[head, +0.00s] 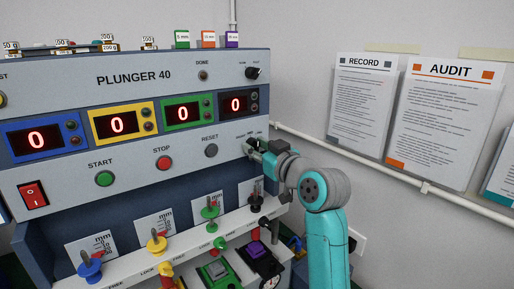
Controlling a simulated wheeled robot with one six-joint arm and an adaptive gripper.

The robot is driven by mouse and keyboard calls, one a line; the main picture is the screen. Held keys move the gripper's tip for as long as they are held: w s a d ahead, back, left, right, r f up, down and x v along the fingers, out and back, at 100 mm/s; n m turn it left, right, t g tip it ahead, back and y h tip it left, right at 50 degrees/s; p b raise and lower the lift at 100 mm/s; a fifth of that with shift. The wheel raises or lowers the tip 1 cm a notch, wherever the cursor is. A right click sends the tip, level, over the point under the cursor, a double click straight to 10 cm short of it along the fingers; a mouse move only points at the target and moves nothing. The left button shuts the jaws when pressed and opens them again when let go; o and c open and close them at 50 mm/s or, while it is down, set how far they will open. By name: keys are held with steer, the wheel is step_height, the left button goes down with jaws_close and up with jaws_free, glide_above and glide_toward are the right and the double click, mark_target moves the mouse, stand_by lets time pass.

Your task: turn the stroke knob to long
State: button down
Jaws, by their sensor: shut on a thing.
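The stroke knob (247,148) is a small dark knob at the lower right of the "PLUNGER 40" panel (200,160), right of the RESET button. Small lettering sits above it, too small to read with certainty. My gripper (256,151) reaches it from the right and is shut on it. The fingers hide most of the knob, so I cannot tell which way it points.
START (105,179), STOP (164,162) and RESET (211,150) buttons lie left of the knob. Below stands a ledge with colored plungers, including a green one (210,211). A white pipe (360,156) runs along the right wall, under posted sheets (443,125).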

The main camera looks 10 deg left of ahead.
steer(key=m, duration=0.4)
steer(key=shift+m+g, duration=0.4)
steer(key=shift+m, duration=2.1)
steer(key=c, duration=0.8)
jaws_free()
steer(key=shift+d, duration=0.1)
steer(key=v, duration=1.1)
steer(key=shift+s+d, duration=0.3)
